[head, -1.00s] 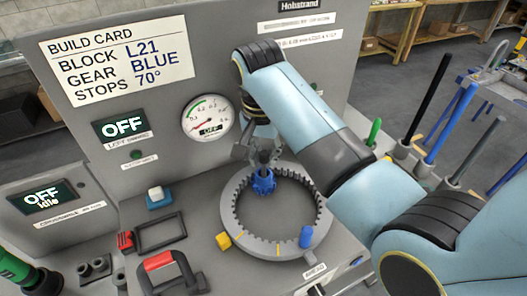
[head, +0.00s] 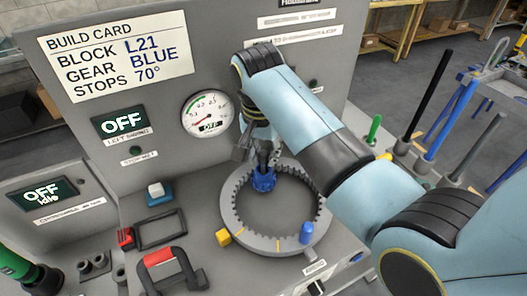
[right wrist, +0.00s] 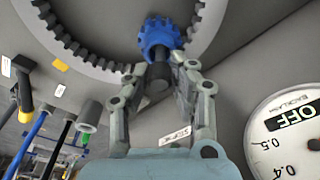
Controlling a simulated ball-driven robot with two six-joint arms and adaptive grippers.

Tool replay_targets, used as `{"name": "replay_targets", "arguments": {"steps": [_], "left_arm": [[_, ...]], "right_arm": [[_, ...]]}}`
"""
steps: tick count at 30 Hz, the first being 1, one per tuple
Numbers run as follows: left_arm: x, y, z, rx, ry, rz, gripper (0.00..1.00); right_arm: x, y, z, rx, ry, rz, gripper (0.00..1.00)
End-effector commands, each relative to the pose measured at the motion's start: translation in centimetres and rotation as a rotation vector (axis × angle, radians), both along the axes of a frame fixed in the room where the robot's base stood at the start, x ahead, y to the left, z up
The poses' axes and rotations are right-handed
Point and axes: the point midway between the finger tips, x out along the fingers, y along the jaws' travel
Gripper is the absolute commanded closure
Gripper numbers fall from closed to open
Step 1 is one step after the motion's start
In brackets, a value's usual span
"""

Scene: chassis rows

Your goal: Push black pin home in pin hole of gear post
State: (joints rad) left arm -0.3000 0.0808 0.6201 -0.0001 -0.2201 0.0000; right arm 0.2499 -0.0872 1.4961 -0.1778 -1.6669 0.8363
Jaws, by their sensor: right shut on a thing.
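The blue gear (head: 264,181) sits at the inner far edge of the grey toothed ring (head: 230,214); its teeth are at the ring's teeth. It also shows in the right wrist view (right wrist: 160,36). My right gripper (head: 262,150) is directly above the gear. In the right wrist view, my right gripper (right wrist: 166,74) is shut on a dark cylindrical piece, the black pin (right wrist: 157,80), lined up with the gear's middle. The pin hole and the pin's far end are hidden, so I cannot tell how deep the pin sits. My left gripper is not in view.
A panel with a gauge (head: 208,113) rises close behind my gripper. A red-handled piece (head: 158,256) lies at the front left. Several upright rods stand at the right.

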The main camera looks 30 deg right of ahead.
Motion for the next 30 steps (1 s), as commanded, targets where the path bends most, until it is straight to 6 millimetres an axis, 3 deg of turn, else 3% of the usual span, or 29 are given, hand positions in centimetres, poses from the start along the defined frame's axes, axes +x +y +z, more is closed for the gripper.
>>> {"name": "replay_targets", "arguments": {"steps": [30], "left_arm": [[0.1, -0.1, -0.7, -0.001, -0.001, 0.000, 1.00]], "right_arm": [[0.0, 0.0, -1.7, 0.000, 0.000, 0.000, 1.00]]}}
